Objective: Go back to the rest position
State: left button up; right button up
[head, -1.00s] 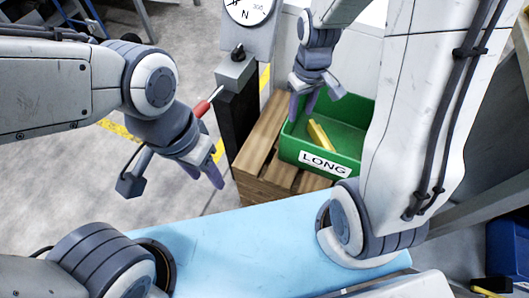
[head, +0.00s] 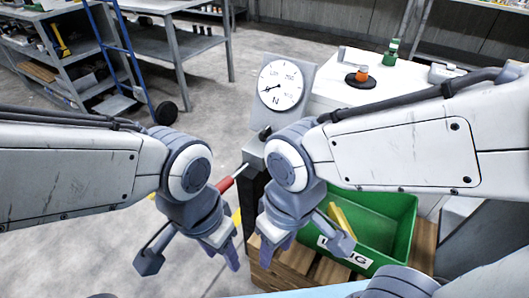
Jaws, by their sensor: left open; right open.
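My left gripper (head: 222,252) hangs in front of the gauge stand, left of the green bin, with its fingers pointing down and apart. My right gripper (head: 300,238) hangs close to its right, in front of the left end of the green bin (head: 400,225), and hides part of the bin and its label. Both grippers look empty. Yellow pieces (head: 342,222) lie in the bin, partly hidden by my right gripper.
The bin stands on a wooden pallet (head: 424,262). Behind my grippers is a stand with a round dial gauge (head: 280,85) and a red-handled lever (head: 226,184). A white table (head: 335,97) holds small items.

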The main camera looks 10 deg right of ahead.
notch_tip(320, 180, up, 28)
jog(key=p, duration=2.7)
